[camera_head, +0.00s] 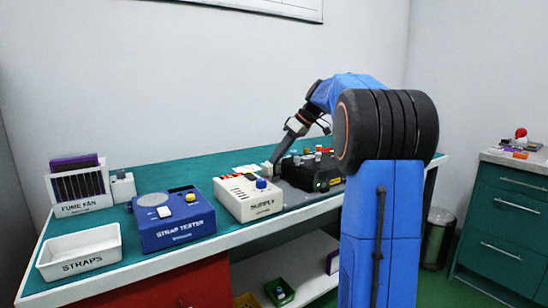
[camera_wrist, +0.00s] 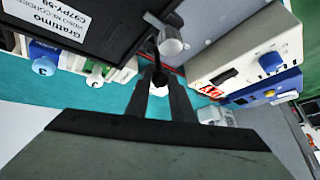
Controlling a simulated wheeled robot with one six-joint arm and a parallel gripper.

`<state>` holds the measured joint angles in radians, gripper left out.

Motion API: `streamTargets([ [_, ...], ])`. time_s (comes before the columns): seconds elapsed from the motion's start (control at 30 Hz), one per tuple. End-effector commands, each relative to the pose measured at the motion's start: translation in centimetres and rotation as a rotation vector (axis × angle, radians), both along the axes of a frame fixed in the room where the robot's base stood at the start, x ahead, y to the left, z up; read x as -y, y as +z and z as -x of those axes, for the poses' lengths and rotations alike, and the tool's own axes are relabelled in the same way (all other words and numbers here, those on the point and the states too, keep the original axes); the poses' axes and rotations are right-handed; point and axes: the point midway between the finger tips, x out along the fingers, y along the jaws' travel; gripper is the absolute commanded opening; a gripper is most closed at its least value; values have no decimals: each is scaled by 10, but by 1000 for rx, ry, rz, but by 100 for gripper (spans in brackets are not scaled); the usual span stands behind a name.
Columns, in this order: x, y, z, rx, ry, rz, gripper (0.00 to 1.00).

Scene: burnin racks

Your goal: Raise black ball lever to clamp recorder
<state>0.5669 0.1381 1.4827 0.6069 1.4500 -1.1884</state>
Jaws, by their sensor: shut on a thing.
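The black recorder (camera_wrist: 75,38), with a white label, fills the upper left of the wrist view. In the head view a black unit (camera_head: 322,172) sits on the bench beside my gripper. The black ball lever (camera_wrist: 157,62) comes down as a thin dark rod beside a grey knob (camera_wrist: 171,46). My gripper (camera_wrist: 160,82) is shut on its ball end, which the fingers partly hide. In the head view my gripper (camera_head: 274,164) points down just left of the black unit, and the lever cannot be made out there.
The white SUPPLY box (camera_head: 248,198) stands close left of my gripper. Further left are the blue STRAP TESTER (camera_head: 172,222), the white STRAPS bin (camera_head: 80,252) and the FUME FAN (camera_head: 78,190). My arm covers the right part of the bench.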

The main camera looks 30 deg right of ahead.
Motion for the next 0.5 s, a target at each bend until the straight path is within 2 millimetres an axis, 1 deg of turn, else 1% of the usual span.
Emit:
streamTargets([
  [0.1, 4, -1, 0, -2, 0, -37, 0],
  [0.43, 5, -1, 0, -1, 0, -47, 0],
  [0.47, 5, -1, 0, -1, 0, -47, 26],
  [0.5, 5, -1, 0, -1, 1, -47, 36],
])
